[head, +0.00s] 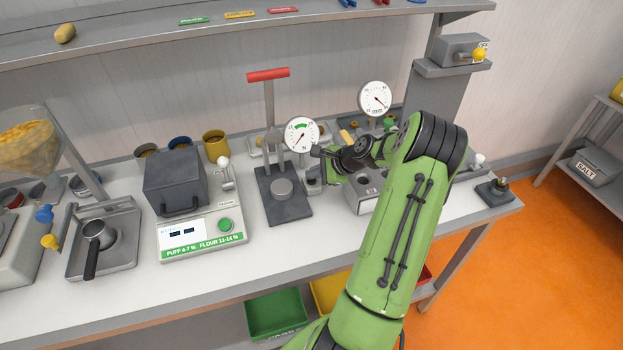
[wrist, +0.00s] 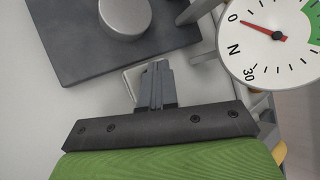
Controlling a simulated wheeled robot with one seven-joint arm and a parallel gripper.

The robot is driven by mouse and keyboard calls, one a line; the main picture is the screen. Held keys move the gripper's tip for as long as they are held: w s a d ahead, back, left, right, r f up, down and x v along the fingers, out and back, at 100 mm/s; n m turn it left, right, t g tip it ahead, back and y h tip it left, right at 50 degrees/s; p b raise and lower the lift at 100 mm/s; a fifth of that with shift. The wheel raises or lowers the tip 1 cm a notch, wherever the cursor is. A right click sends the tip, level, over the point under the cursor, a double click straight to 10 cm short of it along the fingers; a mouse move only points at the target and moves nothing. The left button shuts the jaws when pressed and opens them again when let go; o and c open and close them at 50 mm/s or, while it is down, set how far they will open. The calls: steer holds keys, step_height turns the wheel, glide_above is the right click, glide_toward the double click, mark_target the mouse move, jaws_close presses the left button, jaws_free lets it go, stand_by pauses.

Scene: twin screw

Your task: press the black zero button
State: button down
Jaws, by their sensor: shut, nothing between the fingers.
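My gripper (wrist: 157,74) is shut and empty, with its fingertips over a small pale block (wrist: 131,80) beside a dark base plate (wrist: 75,45). The fingers cover part of this block. I cannot make out the black zero button in either view; it may be hidden behind the fingers. The round force gauge (wrist: 277,38), marked N, has its red needle near the 0 end. In the head view the gauge (head: 302,134) stands behind my gripper, and the press with a red handle (head: 268,75) stands to its left on its dark base (head: 283,208).
A grey moisture tester (head: 176,181) with a green button (head: 225,225) stands left of the press. A second gauge (head: 375,98) and a grey box (head: 362,200) are close to my arm. The front strip of the white counter (head: 290,250) is clear.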

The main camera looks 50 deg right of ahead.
mark_target(314, 181)
stand_by(0.4)
steer(key=shift+r+p, duration=0.85)
steer(key=shift+p, duration=0.05)
step_height(314, 181, up, 5)
steer(key=p, duration=0.4)
steer(key=shift+p, duration=0.35)
